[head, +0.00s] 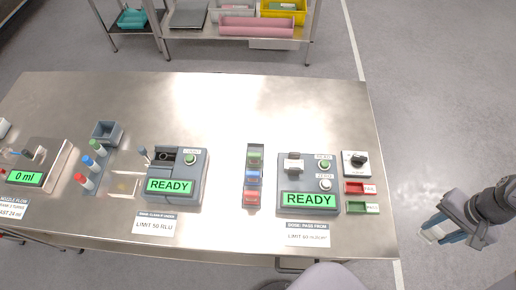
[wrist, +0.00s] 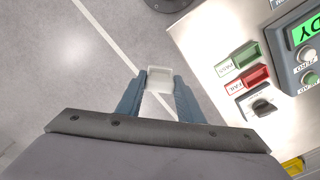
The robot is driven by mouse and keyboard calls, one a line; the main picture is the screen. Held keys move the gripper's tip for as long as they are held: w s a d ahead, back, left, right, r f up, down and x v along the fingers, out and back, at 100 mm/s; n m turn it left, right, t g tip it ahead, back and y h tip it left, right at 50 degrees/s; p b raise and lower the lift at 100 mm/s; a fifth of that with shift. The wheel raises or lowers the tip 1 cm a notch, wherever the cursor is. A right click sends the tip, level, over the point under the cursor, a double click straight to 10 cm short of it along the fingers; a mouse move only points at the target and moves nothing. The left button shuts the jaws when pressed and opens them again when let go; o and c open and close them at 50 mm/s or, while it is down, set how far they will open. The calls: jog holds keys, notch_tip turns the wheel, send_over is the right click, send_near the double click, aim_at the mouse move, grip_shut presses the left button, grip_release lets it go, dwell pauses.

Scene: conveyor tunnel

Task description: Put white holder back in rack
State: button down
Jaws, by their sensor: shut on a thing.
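My gripper (head: 440,233) is off the right end of the table, above the floor in the head view. It is shut on the white holder (wrist: 158,77), which sits between the blue-grey fingertips. The holder also shows in the head view (head: 427,237) as a small pale piece at the fingertips. A narrow dark grey rack (head: 255,148) stands on the table, left of the right-hand READY device. It carries a green holder (head: 254,160), a blue holder (head: 253,177) and a red holder (head: 251,198) in a row. My gripper is well to the right of the rack.
The right READY device (head: 308,201), a knob box (head: 355,162), a red FAIL tray (head: 354,188) and a green PASS tray (head: 356,208) stand between rack and gripper. Another READY device (head: 177,178) is left of the rack. The table's back is clear.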

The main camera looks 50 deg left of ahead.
jog(key=w+a+r+n+p, duration=0.2)
jog(key=w+a, duration=0.1)
jog(key=a, duration=1.1)
jog(key=w+a+r+n+p, duration=0.1)
jog(key=w+a+n+p, duration=0.15)
jog(key=a, duration=1.15)
jog(key=s+a+n+p, duration=0.1)
jog(key=s+a+n, duration=0.1)
jog(key=s+a, duration=0.8)
jog(key=s+a+n+p, duration=0.2)
jog(key=s+a, duration=0.8)
jog(key=a, duration=0.6)
jog(key=shift+a+r, duration=0.35)
jog(key=shift+r, duration=0.05)
jog(key=shift+f+n, duration=0.1)
jog(key=shift+n, duration=0.15)
jog(key=shift+f+b, duration=1.6)
jog(key=shift+f, duration=1.15)
jog(key=shift+f+b, duration=1.2)
jog(key=shift+f, duration=0.25)
